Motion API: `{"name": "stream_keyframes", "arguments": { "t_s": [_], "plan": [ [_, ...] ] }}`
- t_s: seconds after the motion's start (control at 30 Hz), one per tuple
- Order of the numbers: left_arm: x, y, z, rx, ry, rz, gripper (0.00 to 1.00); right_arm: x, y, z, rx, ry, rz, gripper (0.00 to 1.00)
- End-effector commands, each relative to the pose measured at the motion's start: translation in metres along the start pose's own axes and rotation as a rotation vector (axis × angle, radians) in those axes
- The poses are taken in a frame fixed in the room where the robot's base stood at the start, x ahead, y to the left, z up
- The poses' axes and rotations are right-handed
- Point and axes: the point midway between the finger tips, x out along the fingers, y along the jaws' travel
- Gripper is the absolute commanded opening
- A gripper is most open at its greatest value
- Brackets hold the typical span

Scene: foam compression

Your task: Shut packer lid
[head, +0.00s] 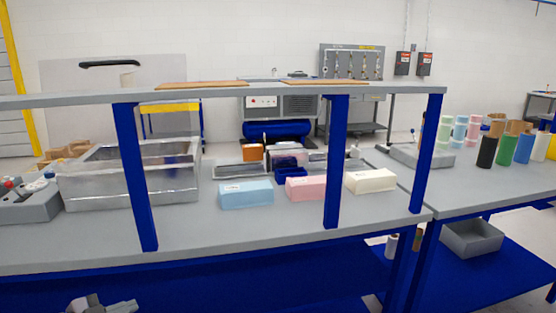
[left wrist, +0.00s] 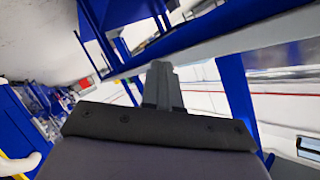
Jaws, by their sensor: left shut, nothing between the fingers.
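The packer is a shiny metal box (head: 125,188) on the left of the workbench in the head view. Its lid (head: 65,100) looks like a pale see-through panel standing upright behind the box, with a black handle (head: 110,64) near its top edge. The lid is open, and the bench's upper shelf crosses in front of it. My left gripper (head: 102,302) is low at the bottom left, below the bench top and well apart from the lid. Its fingers are shut and empty in the left wrist view (left wrist: 162,72). My right gripper is not in view.
A raised shelf (head: 300,92) on blue posts (head: 135,180) spans the bench front. Blue (head: 246,194), pink (head: 305,188) and cream (head: 371,181) foam blocks lie right of the packer. The bench's front strip is clear.

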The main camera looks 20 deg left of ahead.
Motion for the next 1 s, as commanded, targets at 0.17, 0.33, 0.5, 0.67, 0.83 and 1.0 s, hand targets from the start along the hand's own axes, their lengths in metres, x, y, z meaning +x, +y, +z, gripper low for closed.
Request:
{"name": "stream_keyframes", "arguments": {
  "t_s": [0.17,0.33,0.5,0.67,0.83,1.0],
  "plan": [
    [0.005,0.092,0.008,-0.174,-0.034,-0.044,0.00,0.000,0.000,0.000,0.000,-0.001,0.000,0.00],
    [0.004,0.171,0.003,-0.330,-0.100,-0.066,0.00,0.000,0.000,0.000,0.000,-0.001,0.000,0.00],
    [-0.001,0.242,-0.016,-0.485,-0.181,-0.059,0.00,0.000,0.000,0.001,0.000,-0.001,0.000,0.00],
    [-0.007,0.293,-0.040,-0.606,-0.246,-0.031,0.00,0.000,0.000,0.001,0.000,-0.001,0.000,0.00],
    [-0.011,0.320,-0.059,-0.677,-0.281,-0.005,0.00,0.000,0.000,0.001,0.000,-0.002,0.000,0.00],
    [-0.011,0.327,-0.064,-0.693,-0.291,0.005,0.42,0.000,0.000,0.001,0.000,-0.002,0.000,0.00]
  ]
}}
